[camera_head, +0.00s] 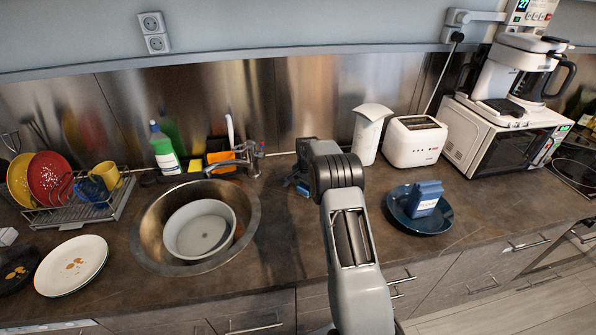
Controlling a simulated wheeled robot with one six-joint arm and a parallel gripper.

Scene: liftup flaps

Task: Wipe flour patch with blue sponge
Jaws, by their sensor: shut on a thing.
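My gripper (295,178) is over the counter behind the sink's right side, partly hidden by my own arm. It is shut on a small blue item, the blue sponge (303,189), of which only a little shows. The sponge is low, near the counter; I cannot tell whether it touches. No flour patch is clearly visible on the counter.
The round sink (144,228) holds a grey-white pot (201,230). A dish rack (70,215), green soap bottle (164,150) and faucet (252,157) are to the left. A white canister (368,135), toaster (415,143) and microwave (500,140) stand right. The front middle counter is clear.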

